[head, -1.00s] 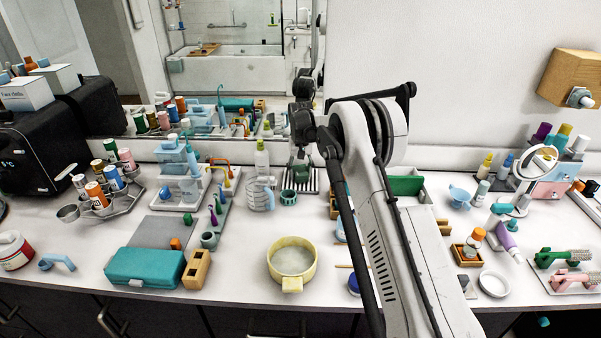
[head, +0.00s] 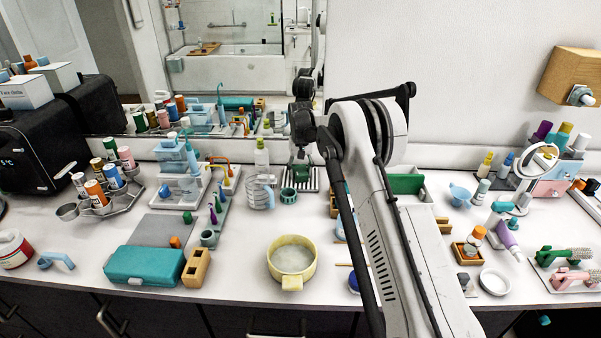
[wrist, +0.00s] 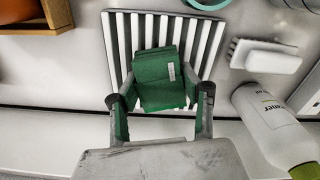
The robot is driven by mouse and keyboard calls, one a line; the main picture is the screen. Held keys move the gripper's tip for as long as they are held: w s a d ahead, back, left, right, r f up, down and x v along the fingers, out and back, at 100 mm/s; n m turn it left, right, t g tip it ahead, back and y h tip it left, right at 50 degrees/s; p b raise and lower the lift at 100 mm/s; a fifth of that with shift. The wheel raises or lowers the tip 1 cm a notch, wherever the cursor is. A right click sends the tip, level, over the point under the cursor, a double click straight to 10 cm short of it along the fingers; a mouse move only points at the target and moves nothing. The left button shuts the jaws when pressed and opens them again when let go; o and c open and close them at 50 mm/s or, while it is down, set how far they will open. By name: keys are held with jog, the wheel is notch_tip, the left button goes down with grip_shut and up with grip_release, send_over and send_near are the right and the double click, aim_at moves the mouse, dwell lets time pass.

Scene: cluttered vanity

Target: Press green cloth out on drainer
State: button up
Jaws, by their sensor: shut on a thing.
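The green cloth (wrist: 160,75), a folded block with a small white label, lies over the slats of the white drainer (wrist: 120,45) in the wrist view. My gripper (wrist: 160,97) has one finger on each side of the cloth's near part and is shut on it. The cloth looks in contact with the slats, but how firmly I cannot tell. In the head view the drainer (head: 314,182) shows at the back of the counter, below my wrist.
In the wrist view a white bottle (wrist: 275,125) and a white brush (wrist: 265,55) are close on the right. In the head view a teal cup (head: 289,195) stands in front of the drainer, and a yellow pan (head: 292,282) nearer.

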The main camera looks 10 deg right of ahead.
jog(key=shift+r, duration=0.1)
jog(key=shift+r+p, duration=0.7)
jog(key=shift+r, duration=2.7)
jog(key=shift+f, duration=0.1)
jog(key=shift+f+b, duration=1.9)
jog(key=shift+f, duration=1)
jog(key=shift+f+b, duration=0.4)
jog(key=shift+f, duration=0.15)
jog(key=shift+r, duration=0.15)
jog(key=shift+r+p, duration=1)
jog(key=shift+r, duration=2.4)
